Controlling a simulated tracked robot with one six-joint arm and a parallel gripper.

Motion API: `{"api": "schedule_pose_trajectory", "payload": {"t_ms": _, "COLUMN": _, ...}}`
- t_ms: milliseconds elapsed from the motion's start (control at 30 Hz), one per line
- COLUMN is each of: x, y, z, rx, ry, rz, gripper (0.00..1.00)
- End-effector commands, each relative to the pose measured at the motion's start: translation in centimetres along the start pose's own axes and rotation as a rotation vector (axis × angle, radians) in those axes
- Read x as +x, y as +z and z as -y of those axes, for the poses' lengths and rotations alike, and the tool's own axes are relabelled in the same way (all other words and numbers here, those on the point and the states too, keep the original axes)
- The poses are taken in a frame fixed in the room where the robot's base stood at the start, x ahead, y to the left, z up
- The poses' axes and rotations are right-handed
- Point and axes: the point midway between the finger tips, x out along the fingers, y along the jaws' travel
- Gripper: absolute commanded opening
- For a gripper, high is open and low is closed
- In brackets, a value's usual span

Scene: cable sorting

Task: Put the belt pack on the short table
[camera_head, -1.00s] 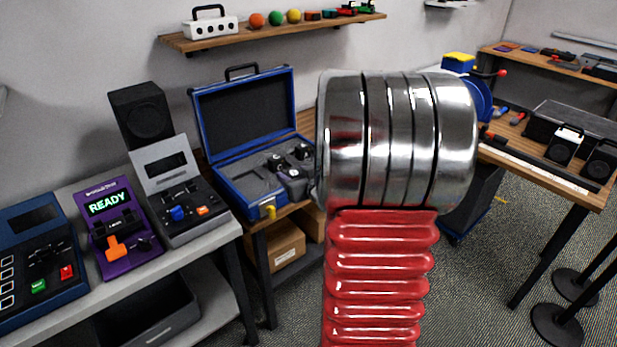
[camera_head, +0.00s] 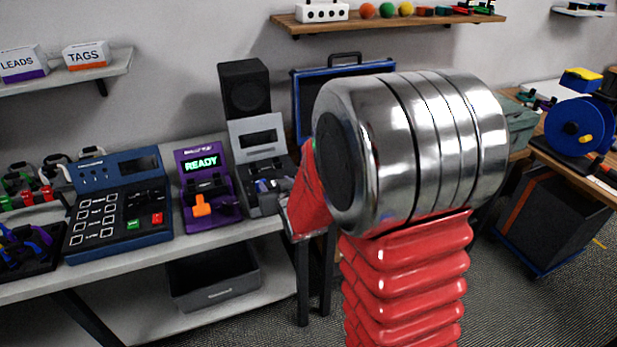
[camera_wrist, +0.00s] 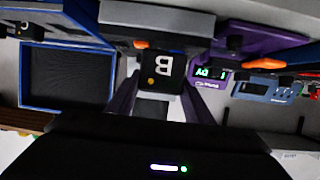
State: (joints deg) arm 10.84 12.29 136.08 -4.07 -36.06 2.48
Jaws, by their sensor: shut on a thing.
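A small black belt pack (camera_wrist: 163,68) marked with a white letter "B" and a yellow dot is held in the wrist view. My gripper (camera_wrist: 161,86) is shut on it, with one dark finger on each side. In the head view my red and chrome arm stands in front, and I cannot make out the belt pack there. A grey table (camera_head: 150,267) runs along the left in the head view. A wooden table (camera_head: 602,188) stands at the right. I cannot tell which one is the short table.
The grey table carries a blue console (camera_head: 120,205), a purple READY device (camera_head: 208,185), and a grey tester (camera_head: 255,140). A black speaker (camera_head: 245,88) stands behind them. A blue case (camera_head: 296,105) is partly hidden by my arm. A blue reel (camera_head: 575,125) is at the right.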

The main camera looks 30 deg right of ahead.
Motion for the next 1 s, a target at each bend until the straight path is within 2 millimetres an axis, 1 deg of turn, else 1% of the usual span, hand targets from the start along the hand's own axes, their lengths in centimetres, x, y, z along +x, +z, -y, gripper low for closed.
{"api": "schedule_pose_trajectory", "payload": {"t_ms": 33, "x": 0.0, "y": 0.1, "z": 2.1, "rx": -0.010, "ry": -0.026, "rz": 0.001, "gripper": 0.21}}
{"api": "schedule_pose_trajectory", "payload": {"t_ms": 100, "x": -0.1, "y": 0.3, "z": 4.4, "rx": -0.023, "ry": -0.053, "rz": 0.002, "gripper": 0.21}}
{"api": "schedule_pose_trajectory", "payload": {"t_ms": 200, "x": -0.2, "y": 0.5, "z": 7.2, "rx": -0.038, "ry": -0.090, "rz": 0.002, "gripper": 0.21}}
{"api": "schedule_pose_trajectory", "payload": {"t_ms": 300, "x": -0.5, "y": 0.7, "z": 9.2, "rx": -0.051, "ry": -0.118, "rz": 0.003, "gripper": 0.21}}
{"api": "schedule_pose_trajectory", "payload": {"t_ms": 333, "x": -0.5, "y": 0.7, "z": 9.6, "rx": -0.053, "ry": -0.123, "rz": 0.003, "gripper": 0.21}}
{"api": "schedule_pose_trajectory", "payload": {"t_ms": 400, "x": -0.6, "y": 0.8, "z": 10.2, "rx": -0.056, "ry": -0.131, "rz": 0.003, "gripper": 0.21}}
{"api": "schedule_pose_trajectory", "payload": {"t_ms": 500, "x": -0.6, "y": 0.8, "z": 10.4, "rx": -0.058, "ry": -0.134, "rz": 0.002, "gripper": 0.21}}
{"api": "schedule_pose_trajectory", "payload": {"t_ms": 1000, "x": -0.6, "y": 0.8, "z": 10.2, "rx": -0.056, "ry": -0.132, "rz": 0.002, "gripper": 0.21}}
